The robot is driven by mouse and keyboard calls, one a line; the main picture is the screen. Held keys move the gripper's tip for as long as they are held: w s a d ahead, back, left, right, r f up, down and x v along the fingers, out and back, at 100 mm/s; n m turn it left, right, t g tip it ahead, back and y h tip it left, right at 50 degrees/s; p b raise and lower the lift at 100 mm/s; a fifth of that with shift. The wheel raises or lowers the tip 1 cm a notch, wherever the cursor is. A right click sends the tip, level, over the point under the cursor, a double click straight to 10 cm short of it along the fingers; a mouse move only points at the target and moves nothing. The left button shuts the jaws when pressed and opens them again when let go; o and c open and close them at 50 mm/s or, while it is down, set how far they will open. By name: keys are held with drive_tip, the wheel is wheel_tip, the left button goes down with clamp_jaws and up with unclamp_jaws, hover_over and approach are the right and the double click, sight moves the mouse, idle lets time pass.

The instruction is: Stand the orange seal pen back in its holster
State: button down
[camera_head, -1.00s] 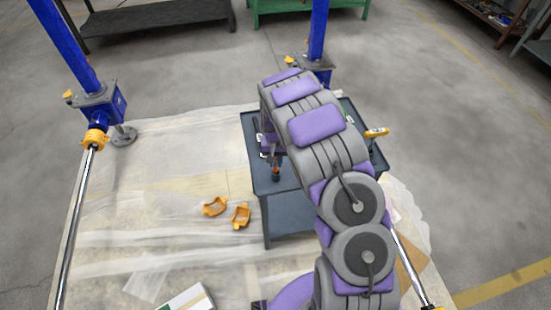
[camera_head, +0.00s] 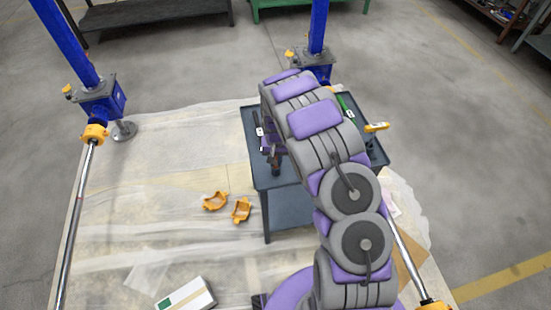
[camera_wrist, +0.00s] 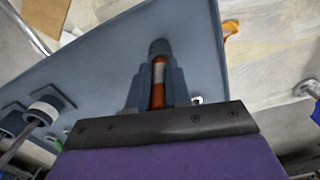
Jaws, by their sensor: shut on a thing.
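The orange seal pen (camera_wrist: 158,93), with a pale band, is between the fingers of my gripper (camera_wrist: 158,75) in the wrist view. My gripper is shut on it. A dark round piece (camera_wrist: 160,47) surrounds or caps the pen's far end; I cannot tell if it is the holster or part of the pen. In the head view my gripper (camera_head: 275,163) is over the front left part of the blue-grey table (camera_head: 290,212), and the pen's orange does not show clearly. My arm covers much of the tabletop, so the holster cannot be made out there.
A yellow tool (camera_head: 376,127) lies at the table's right edge. Dark posts with pale rings (camera_wrist: 46,108) stand on the left in the wrist view. Two orange brackets (camera_head: 228,207) lie on the sheeted floor left of the table. Blue jack columns (camera_head: 317,28) stand behind.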

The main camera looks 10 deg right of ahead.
drive_tip(key=c, duration=1)
unclamp_jaws()
drive_tip(key=r+p, duration=0.1)
drive_tip(key=r, duration=0.4)
drive_tip(key=r+p, duration=0.1)
drive_tip(key=r, duration=0.5)
drive_tip(key=r+p, duration=0.1)
drive_tip(key=r, duration=0.5)
drive_tip(key=shift+w+r, duration=0.2)
drive_tip(key=shift+w, duration=0.1)
